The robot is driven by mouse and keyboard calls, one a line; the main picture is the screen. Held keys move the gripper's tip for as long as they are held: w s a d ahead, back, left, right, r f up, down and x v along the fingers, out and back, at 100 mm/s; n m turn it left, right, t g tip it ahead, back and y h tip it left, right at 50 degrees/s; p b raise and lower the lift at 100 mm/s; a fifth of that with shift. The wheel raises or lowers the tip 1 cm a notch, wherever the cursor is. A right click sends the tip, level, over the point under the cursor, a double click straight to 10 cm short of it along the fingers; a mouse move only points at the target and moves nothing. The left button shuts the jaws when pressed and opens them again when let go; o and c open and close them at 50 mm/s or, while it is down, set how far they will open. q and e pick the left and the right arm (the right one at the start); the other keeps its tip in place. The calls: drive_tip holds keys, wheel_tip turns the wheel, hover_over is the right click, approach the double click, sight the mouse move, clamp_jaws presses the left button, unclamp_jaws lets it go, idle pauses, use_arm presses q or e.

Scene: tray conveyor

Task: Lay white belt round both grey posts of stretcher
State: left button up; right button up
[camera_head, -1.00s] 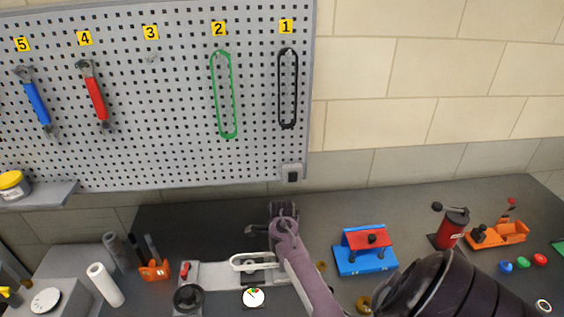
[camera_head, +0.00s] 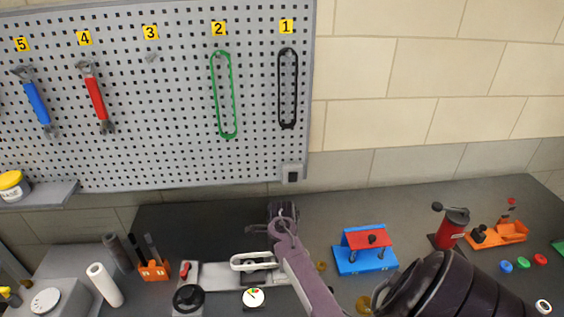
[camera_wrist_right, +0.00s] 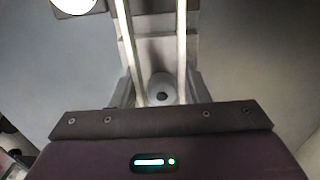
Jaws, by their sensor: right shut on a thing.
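The white belt (camera_head: 240,262) is a long loop lying over the grey stretcher (camera_head: 215,277) in the head view. My right arm hides its right end. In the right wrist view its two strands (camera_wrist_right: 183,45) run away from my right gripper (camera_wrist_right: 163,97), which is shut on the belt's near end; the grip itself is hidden. A round grey post (camera_wrist_right: 161,87) with a dark centre shows between the strands. I cannot tell whether the belt sits down around it. The far post is not clearly visible. My left gripper is not in view.
A dial gauge (camera_head: 253,298) and a black knob (camera_head: 188,298) are at the stretcher's front. A blue and red block fixture (camera_head: 366,258) stands right of my arm. An orange tool holder (camera_head: 154,271) stands to the left. A green belt (camera_head: 223,95) and black belt (camera_head: 288,90) hang on the pegboard.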

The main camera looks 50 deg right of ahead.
drive_tip(key=shift+f+b, duration=0.3)
drive_tip(key=shift+f, duration=0.35)
drive_tip(key=o, duration=1.2)
drive_tip(key=shift+c, duration=0.2)
wheel_tip(320, 180, up, 7)
drive_tip(key=shift+f+b, duration=0.1)
drive_tip(key=shift+b, duration=0.7)
drive_tip(key=shift+r, duration=0.55)
